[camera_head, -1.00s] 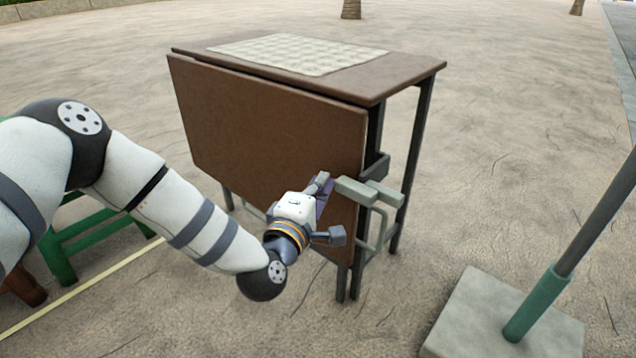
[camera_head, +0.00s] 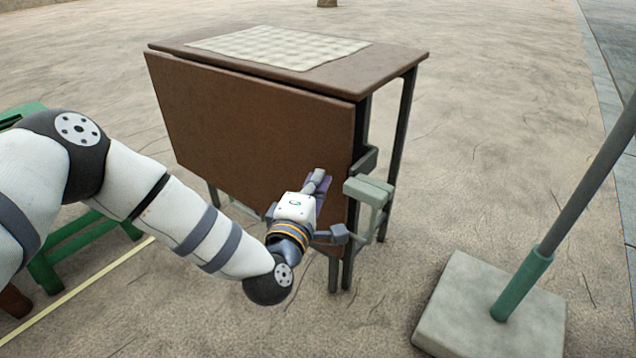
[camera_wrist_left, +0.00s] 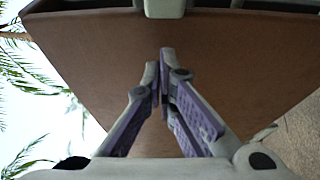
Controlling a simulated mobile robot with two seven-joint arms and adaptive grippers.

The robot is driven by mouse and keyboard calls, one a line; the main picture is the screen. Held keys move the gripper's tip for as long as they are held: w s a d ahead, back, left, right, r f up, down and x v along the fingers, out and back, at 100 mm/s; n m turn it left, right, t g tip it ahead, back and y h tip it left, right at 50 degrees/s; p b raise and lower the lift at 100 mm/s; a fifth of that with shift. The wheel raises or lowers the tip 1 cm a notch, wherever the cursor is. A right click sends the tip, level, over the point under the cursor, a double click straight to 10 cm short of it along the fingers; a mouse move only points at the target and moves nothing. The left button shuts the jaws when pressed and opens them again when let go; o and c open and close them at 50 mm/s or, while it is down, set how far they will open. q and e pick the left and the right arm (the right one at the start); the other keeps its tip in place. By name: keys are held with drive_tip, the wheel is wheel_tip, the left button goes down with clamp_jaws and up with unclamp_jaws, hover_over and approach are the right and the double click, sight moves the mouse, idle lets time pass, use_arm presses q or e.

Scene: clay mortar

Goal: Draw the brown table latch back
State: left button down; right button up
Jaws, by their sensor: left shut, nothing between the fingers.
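The brown table (camera_head: 250,130) stands with its front panel hanging down. A pale grey-green latch piece (camera_head: 368,191) sits at the panel's right edge, in front of a dark bracket; its left end slightly overlaps the edge. My left gripper (camera_head: 319,178) is shut and empty in front of the panel, left of the latch with a gap between them. In the left wrist view the closed fingertips (camera_wrist_left: 164,62) point at the brown panel (camera_wrist_left: 230,60), and a pale piece, probably the latch (camera_wrist_left: 165,8), shows at the top edge. My right gripper is not in view.
A checked cloth (camera_head: 280,47) lies on the tabletop. A concrete block (camera_head: 490,305) with a slanting pole (camera_head: 580,180) stands on the right. A green stool (camera_head: 80,240) is behind my left arm. The sandy ground between table and pole is clear.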

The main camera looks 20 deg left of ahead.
use_arm(q)
drive_tip(key=s+a+p, duration=0.1)
drive_tip(key=s+p, duration=0.2)
drive_tip(key=s, duration=0.6)
drive_tip(key=shift+s, duration=0.35)
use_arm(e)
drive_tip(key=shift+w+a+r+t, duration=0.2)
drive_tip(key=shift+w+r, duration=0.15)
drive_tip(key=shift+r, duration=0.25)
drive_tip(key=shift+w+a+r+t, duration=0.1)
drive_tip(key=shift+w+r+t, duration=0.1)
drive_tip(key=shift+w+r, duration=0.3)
use_arm(q)
drive_tip(key=shift+a, duration=0.1)
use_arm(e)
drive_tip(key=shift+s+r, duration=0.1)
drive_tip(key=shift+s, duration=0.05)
